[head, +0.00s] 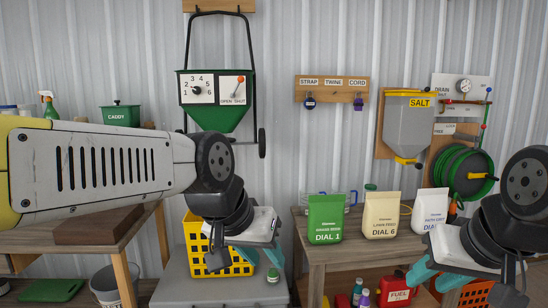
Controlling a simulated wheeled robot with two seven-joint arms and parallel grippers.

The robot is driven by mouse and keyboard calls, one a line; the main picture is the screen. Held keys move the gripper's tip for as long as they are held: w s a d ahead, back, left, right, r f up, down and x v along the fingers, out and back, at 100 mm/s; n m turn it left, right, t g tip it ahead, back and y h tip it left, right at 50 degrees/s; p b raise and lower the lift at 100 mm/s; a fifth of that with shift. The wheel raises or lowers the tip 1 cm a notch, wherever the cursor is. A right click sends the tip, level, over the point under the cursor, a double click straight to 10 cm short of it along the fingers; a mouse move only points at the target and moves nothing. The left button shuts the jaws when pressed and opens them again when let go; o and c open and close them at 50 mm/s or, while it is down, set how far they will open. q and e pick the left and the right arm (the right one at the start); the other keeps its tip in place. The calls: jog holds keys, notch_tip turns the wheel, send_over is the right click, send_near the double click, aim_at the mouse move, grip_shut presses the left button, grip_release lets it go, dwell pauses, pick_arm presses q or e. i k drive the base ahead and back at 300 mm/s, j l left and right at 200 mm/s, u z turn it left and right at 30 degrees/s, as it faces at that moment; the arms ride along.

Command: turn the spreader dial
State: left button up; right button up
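The green spreader (222,120) hangs on the back wall, its black handle rising above it. On its front left is a white dial plate (197,99) with numbers 1 to 6 around a black dial knob (196,90). The pointer's exact setting is too small to tell. A red-tipped OPEN/SHUT lever (240,81) is on the plate to its right. My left gripper (262,257) is well below the spreader, pointing down, its teal fingers apart and empty. My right gripper (437,279) is at lower right, its teal fingers apart and empty, far from the dial.
Three seed bags, green DIAL 1 (326,218), cream DIAL 6 (381,215) and a white one (429,211), stand on the right bench (350,253). A yellow basket (194,232) is behind my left arm. A salt hopper (407,122) and green hose reel (465,172) hang at right.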

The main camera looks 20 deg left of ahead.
aim_at(197, 90)
jog(key=i+j+z, duration=0.1)
jog(key=j+z, duration=0.15)
jog(key=j, duration=1.2)
jog(key=j+z, duration=0.25)
jog(key=j, duration=1.2)
